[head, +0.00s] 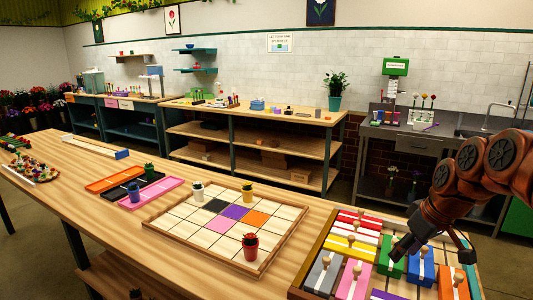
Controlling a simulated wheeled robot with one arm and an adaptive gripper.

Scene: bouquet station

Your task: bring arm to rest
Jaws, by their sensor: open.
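My arm comes in from the right edge in the head view, with its dark red-brown links bent down. My gripper (404,247) is at the lower right, over a wooden tray (309,268) of coloured blocks with wooden knobs. It is near the green block (392,267) and the blue block (421,270). The gripper is open. I see nothing held in it, though the fingers are small and dark here. Whether a fingertip touches a knob I cannot tell.
Left of the tray lies a gridded wooden board (176,226) with small pots, including a red pot (250,246). Further left are a pink tray (152,193) and an orange tray (110,181). Shelving (245,140) stands behind.

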